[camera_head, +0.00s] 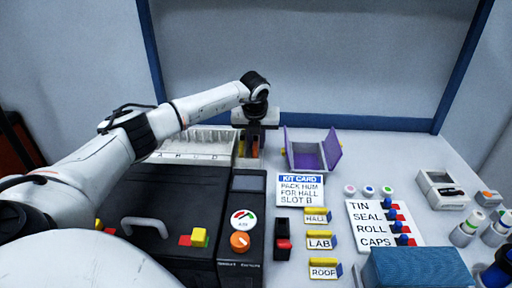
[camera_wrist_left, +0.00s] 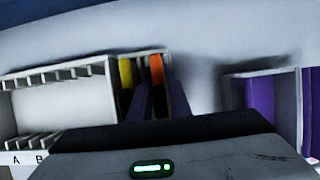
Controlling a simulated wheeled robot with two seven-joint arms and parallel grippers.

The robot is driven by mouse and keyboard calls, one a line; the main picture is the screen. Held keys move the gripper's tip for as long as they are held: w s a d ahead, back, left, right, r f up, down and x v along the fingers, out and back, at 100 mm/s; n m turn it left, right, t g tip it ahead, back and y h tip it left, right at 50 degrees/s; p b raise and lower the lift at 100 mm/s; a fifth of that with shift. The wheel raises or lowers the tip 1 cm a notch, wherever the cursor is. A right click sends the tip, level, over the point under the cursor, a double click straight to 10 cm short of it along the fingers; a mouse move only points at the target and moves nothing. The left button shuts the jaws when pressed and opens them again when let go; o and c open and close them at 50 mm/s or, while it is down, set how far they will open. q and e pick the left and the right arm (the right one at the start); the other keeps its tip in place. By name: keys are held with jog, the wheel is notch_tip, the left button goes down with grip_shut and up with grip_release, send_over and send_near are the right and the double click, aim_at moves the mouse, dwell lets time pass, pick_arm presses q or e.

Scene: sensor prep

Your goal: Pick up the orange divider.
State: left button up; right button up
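The orange divider (camera_wrist_left: 156,69) stands upright in a narrow white holder beside a yellow divider (camera_wrist_left: 126,74). In the head view it shows as a small orange strip (camera_head: 255,147) below my left gripper (camera_head: 253,132). In the wrist view the two dark fingers of my left gripper (camera_wrist_left: 160,88) reach down with their tips on either side of the orange divider. Its lower part is hidden. I cannot tell whether the fingers press on it or stand just clear. The yellow divider is outside the fingers, to the left. My right gripper is not in view.
A white slotted rack (camera_head: 192,157) stands left of the dividers. An open purple box (camera_head: 306,155) is on the right, with bare table between. A black case (camera_head: 170,200), a meter (camera_head: 241,226), a kit card (camera_head: 300,188) and labelled tags (camera_head: 319,240) lie nearer.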

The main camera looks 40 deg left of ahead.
pick_arm(q)
grip_shut()
